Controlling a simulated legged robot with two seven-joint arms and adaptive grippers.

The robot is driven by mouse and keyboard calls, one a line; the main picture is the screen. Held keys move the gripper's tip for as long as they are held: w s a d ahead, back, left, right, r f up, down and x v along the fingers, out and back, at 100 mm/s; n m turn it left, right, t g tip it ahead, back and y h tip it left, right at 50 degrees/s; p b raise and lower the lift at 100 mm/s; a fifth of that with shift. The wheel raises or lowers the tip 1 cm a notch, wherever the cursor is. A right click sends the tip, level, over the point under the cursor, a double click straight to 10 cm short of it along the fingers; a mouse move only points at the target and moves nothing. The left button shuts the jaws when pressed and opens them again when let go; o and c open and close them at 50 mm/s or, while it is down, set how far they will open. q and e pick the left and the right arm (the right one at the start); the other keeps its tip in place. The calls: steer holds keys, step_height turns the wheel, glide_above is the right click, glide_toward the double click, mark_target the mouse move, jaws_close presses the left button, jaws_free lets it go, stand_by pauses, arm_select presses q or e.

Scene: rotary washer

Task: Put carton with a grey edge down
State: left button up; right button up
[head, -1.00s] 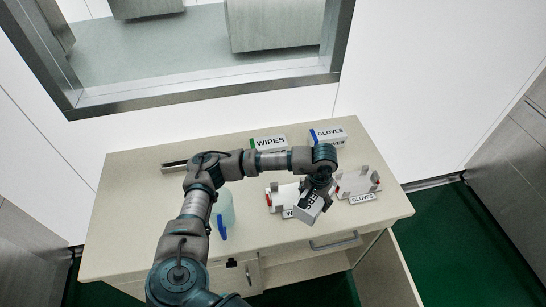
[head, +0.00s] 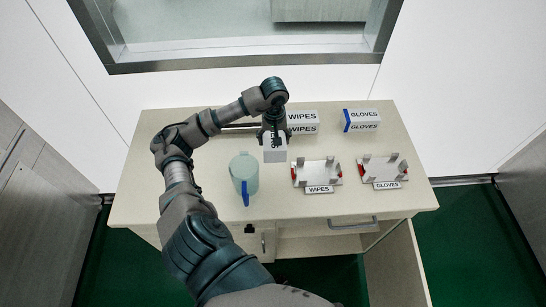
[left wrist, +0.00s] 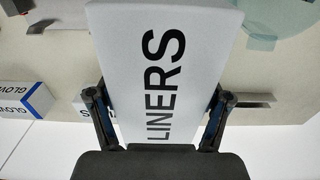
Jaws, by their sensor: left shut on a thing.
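My left gripper (head: 273,134) is shut on a white carton (head: 275,152) at the back of the table, just left of the wipes carton. In the left wrist view the held carton (left wrist: 165,65) reads LINERS and sits between both fingers. I cannot make out its grey edge clearly. Whether its base touches the table or hangs above it, I cannot tell. My right gripper is out of view.
A wipes carton (head: 303,122) and a blue-edged gloves carton (head: 361,121) stand at the back. Empty wipes (head: 317,173) and gloves (head: 383,170) holders sit in front. A translucent pitcher (head: 243,174) with a blue handle stands left. A metal bar (head: 237,127) lies behind my arm.

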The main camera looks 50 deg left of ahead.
arm_select(q)
steer(key=p, duration=0.1)
glide_above(273, 165)
step_height(273, 165, down, 8)
steer(key=shift+d+r, duration=0.1)
steer(key=shift+a+f, duration=0.2)
steer(key=shift+f, duration=0.55)
step_height(273, 165, down, 3)
steer(key=shift+d+f+p, duration=0.1)
steer(key=shift+p, duration=0.35)
steer(key=shift+d, duration=0.1)
steer(key=shift+f, duration=0.15)
steer(key=o, duration=1.4)
steer(key=shift+o, duration=0.4)
